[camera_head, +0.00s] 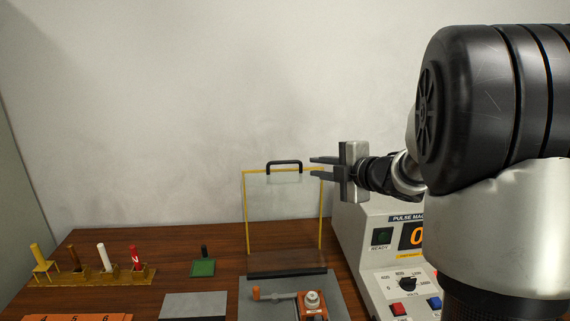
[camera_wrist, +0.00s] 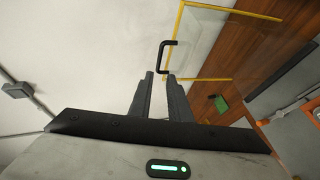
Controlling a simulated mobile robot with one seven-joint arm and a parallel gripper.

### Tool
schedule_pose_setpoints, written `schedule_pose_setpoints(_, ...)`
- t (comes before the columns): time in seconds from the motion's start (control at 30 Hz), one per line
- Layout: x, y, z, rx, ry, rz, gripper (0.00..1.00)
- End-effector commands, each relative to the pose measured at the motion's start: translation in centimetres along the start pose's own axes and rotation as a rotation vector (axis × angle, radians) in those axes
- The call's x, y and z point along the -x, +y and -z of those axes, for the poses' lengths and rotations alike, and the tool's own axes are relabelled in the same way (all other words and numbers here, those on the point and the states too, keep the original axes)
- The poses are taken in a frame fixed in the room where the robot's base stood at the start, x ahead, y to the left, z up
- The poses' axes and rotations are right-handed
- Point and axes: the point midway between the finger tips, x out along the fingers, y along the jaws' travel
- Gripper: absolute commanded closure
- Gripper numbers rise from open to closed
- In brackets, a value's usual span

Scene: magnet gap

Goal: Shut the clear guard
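The clear guard (camera_head: 282,215) stands upright in a yellow frame at the back of the grey base plate, in the open position. Its black handle (camera_head: 284,163) is on the top edge. In the wrist view the guard's yellow frame (camera_wrist: 228,11) runs across the upper right and the handle (camera_wrist: 162,57) lies just ahead of the fingertips. My gripper (camera_head: 316,167) is to the right of the handle, with its fingers pointing left toward it. In the wrist view my gripper (camera_wrist: 158,78) has a gap between its fingers and nothing in it.
A clamp device with an orange part (camera_head: 311,304) sits on the base plate (camera_head: 255,288). The pulse machine (camera_head: 385,262) stands at right, below my arm. A rack of coloured sticks (camera_head: 105,276), a green pad (camera_head: 203,268) and a grey plate (camera_head: 193,305) lie on the wooden table at left.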

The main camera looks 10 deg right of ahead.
Motion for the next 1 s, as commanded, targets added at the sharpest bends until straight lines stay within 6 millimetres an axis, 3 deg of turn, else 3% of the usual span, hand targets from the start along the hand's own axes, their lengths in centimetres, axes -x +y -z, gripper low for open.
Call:
schedule_pose_setpoints(0.17,-2.6,-0.1,0.2,0.001,0.004,0.002,0.83)
schedule_pose_setpoints(0.7,-14.0,0.0,0.1,0.0,0.001,0.001,0.83)
schedule_pose_setpoints(1.0,-17.0,0.1,0.1,-0.002,0.0,-0.001,0.83)
